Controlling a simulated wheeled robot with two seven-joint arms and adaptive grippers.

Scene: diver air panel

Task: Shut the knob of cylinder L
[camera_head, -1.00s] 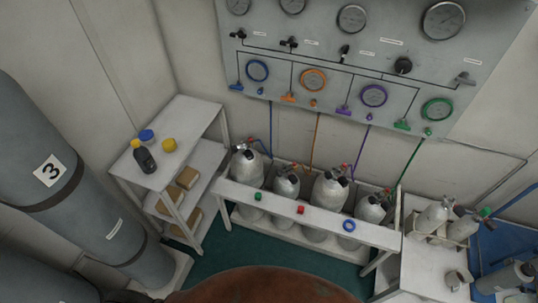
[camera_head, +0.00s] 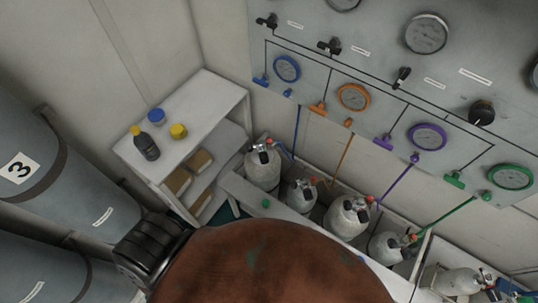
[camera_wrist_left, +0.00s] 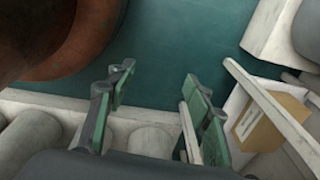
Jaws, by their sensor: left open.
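A row of silver cylinders with dark valves and small red parts stands below the gauge panel in the head view: the leftmost (camera_head: 263,170), a second (camera_head: 300,200), a third (camera_head: 345,222) and a fourth (camera_head: 386,248). I see no readable letter, so I cannot tell which is cylinder L. My left gripper (camera_wrist_left: 155,95) shows in the left wrist view, with green-padded fingers open and nothing between them. It is over the teal floor and a pale ledge (camera_wrist_left: 150,115). It is not visible in the head view. My right gripper is in no view.
The gauge panel (camera_head: 450,80) carries coloured rings and black valves. A white shelf unit (camera_head: 205,105) holds a dark bottle (camera_head: 145,145) and blue and yellow caps. Large grey cylinders (camera_head: 60,195) stand left. A cardboard box (camera_wrist_left: 262,122) is right of my left gripper.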

